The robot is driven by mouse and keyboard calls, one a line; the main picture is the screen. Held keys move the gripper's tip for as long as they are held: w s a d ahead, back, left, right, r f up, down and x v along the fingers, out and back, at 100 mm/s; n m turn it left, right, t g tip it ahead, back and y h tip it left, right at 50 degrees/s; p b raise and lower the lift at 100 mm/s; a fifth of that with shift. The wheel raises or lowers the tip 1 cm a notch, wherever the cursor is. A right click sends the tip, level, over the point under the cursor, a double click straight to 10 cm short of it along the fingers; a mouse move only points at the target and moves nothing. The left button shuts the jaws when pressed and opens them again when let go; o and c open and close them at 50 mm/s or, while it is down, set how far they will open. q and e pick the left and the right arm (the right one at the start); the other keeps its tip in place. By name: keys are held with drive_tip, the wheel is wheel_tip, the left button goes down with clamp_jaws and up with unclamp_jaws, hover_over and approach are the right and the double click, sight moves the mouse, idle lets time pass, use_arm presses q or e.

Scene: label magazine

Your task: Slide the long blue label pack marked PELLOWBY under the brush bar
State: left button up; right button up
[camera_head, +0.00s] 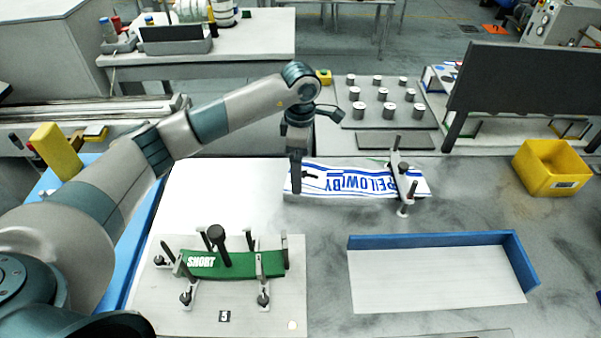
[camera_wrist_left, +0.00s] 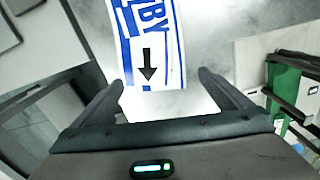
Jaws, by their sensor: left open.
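The long PELLOWBY pack (camera_head: 345,183) is white with blue stripes and blue letters, which appear upside down in the head view. It lies flat on the table, and its right end shows beyond the brush bar (camera_head: 402,180), which crosses over it on posts. In the left wrist view the pack's end (camera_wrist_left: 150,65) carries a black arrow. My left gripper (camera_head: 296,180) is at the pack's left end. In the wrist view its open fingers (camera_wrist_left: 160,80) stand on either side of that end, apart from it on the right; contact on the left is unclear. My right gripper is not visible.
A green SHORT pack (camera_head: 235,265) sits among posts on a plate (camera_head: 215,315) at front left. A blue-walled tray (camera_head: 435,285) lies at front right. A yellow bin (camera_head: 552,168) stands at the right. Bare grey table lies between pack and tray.

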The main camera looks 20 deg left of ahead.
sight(352, 181)
use_arm(q)
drive_tip(key=shift+f+p, duration=0.8)
drive_tip(key=shift+f, duration=1.9)
drive_tip(key=shift+w+r, duration=0.1)
drive_tip(key=c, duration=1.8)
drive_tip(key=shift+w+d+b, duration=0.25)
drive_tip(key=shift+d+b, duration=0.05)
drive_tip(key=shift+d, duration=0.25)
drive_tip(key=shift+w+d+b, duration=0.2)
drive_tip(key=shift+d+b, duration=0.05)
drive_tip(key=shift+d, duration=0.25)
drive_tip(key=shift+w+d+b, duration=0.4)
drive_tip(key=shift+d+b, duration=0.1)
drive_tip(key=shift+d, duration=0.45)
drive_tip(key=shift+w+d+b, duration=0.35)
drive_tip(key=shift+d+b, duration=0.15)
drive_tip(key=shift+d, duration=0.45)
drive_tip(key=shift+w+d+b, duration=0.4)
drive_tip(key=shift+d+b, duration=0.1)
drive_tip(key=shift+d, duration=0.45)
drive_tip(key=shift+w+d+b, duration=0.35)
drive_tip(key=shift+d+b, duration=0.15)
drive_tip(key=shift+d, duration=0.35)
drive_tip(key=shift+w+d+b, duration=0.35)
drive_tip(key=shift+d+b, duration=0.2)
drive_tip(key=shift+d, duration=0.3)
drive_tip(key=shift+w+d+b, duration=0.35)
drive_tip(key=shift+d+b, duration=0.15)
drive_tip(key=shift+d, duration=0.35)
